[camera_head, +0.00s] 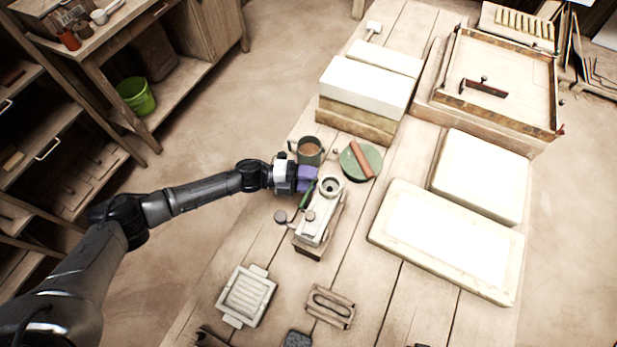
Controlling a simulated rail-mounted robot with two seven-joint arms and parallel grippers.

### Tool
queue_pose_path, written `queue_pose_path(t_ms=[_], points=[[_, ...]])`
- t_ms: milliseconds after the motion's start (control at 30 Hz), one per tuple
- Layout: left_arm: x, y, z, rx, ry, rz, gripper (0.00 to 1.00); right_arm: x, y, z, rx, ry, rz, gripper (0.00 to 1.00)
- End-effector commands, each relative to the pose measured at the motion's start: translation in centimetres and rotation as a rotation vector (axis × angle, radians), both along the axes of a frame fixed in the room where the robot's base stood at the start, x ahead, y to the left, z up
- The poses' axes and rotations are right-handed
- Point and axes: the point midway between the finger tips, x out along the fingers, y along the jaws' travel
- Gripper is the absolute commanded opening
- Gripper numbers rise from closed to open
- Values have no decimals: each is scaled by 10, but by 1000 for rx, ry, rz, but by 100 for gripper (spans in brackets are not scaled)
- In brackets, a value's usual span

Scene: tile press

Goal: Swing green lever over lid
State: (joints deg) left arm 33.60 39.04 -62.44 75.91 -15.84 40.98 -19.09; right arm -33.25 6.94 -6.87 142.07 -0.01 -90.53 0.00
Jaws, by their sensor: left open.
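The tile press (313,229) is a small pale metal device on a dark block on the wooden table, with a round ring-shaped part (331,186) at its far end. The green lever (307,196) lies along the left side of the press, its far end close to my gripper. My left gripper (311,181), with purple fingers, is open at the far left of the press, beside the lever's end. I cannot tell if it touches the lever. The lid is too small to make out clearly. My right gripper is not in view.
A brown-filled mug (311,150) stands just behind my gripper. A green disc (350,165) with a reddish roller (361,159) lies to the right. Pale slabs (445,240) fill the right side. A ribbed mould (246,296) and a wooden tool (330,307) lie in front.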

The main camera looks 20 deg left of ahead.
Motion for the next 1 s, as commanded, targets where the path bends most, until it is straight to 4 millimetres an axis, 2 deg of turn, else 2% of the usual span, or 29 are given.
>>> queue_pose_path(t_ms=[267,733,1000], points=[[0,0,0,0,0,0,46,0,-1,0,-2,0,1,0],[0,0,0,0,0,0,1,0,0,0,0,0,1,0],[0,0,0,0,0,1,0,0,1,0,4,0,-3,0]])
